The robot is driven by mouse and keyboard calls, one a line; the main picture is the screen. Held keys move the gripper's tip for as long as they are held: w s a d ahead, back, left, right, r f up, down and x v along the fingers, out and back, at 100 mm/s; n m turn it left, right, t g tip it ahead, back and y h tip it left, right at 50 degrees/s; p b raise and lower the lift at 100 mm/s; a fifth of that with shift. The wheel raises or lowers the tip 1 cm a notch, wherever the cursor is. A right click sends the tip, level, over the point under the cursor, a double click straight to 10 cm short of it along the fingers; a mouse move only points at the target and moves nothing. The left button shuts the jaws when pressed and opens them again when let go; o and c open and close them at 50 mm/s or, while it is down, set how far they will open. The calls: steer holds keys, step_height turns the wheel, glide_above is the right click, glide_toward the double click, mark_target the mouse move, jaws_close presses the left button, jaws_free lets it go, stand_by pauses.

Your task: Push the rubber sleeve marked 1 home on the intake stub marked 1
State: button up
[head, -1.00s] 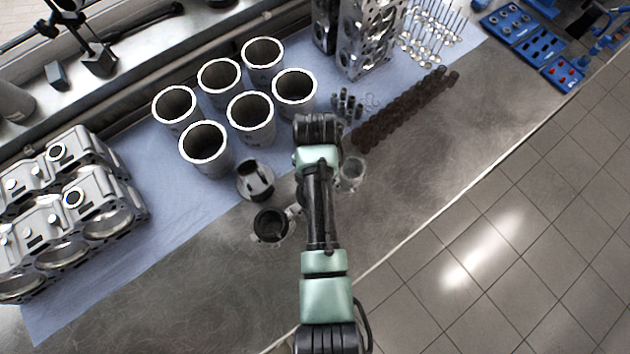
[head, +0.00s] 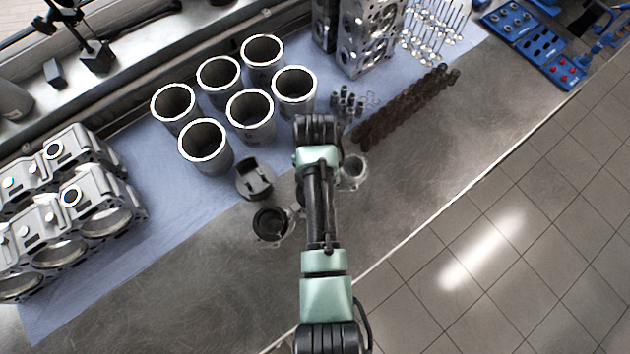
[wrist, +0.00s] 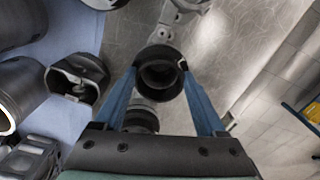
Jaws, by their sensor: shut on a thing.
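My gripper (wrist: 160,80) has its two blue fingers closed on a black rubber sleeve (wrist: 160,92), seen end-on with a round opening in the wrist view. A pale metal intake piece (wrist: 178,18) runs out beyond the sleeve. I cannot tell whether the sleeve is around a stub or only lined up with one. In the head view my arm hides the gripper and the held sleeve. A dark ring (head: 270,224) sits on a metal part left of the arm, and a pale round stub (head: 353,170) stands right of it. No marks are readable.
A notched dark part (head: 254,178) stands left of the arm; a similar one shows in the wrist view (wrist: 78,78). Several cylinder liners (head: 204,146) stand on the blue cloth (head: 180,225). A dark row of parts (head: 405,108) lies right. The front bench is bare there.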

steer(key=shift+f, duration=0.15)
steer(key=o, duration=1.3)
step_height(320, 180, up, 8)
steer(key=p, duration=0.7)
steer(key=shift+f+p, duration=0.2)
steer(key=shift+p, duration=0.1)
